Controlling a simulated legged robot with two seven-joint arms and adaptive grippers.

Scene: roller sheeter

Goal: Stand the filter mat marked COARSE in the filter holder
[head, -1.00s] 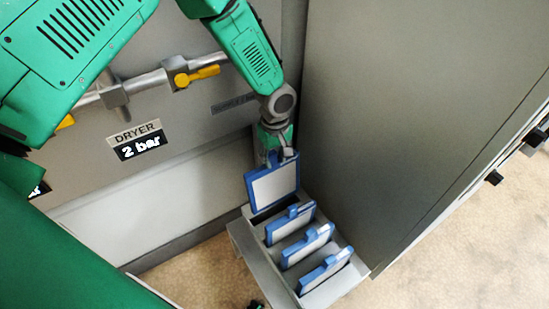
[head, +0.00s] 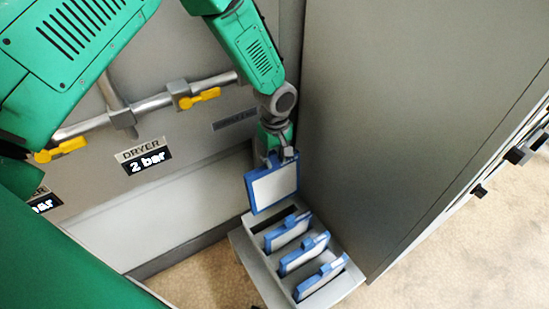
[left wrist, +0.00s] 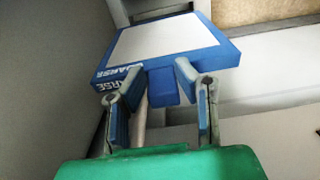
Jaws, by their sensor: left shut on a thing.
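My left gripper (head: 282,156) is shut on the tab of a blue-framed filter mat (head: 273,188) with a pale face. In the left wrist view the fingers (left wrist: 160,80) are on either side of the tab, and the lettering COARSE shows on the frame of the mat (left wrist: 165,42). The mat hangs upright above the far end of a grey slotted rack (head: 262,275). An open slot (head: 283,220) shows just below and right of the mat's lower edge. No thing labelled as the filter holder can be made out. My right gripper is not in view.
Several more blue-framed mats, such as the nearest one (head: 320,279), stand in the rack's other slots. A tall grey cabinet wall (head: 400,120) rises close on the right. Behind are a pipe with yellow valve handles (head: 200,98) and a DRYER 2 bar display (head: 147,160).

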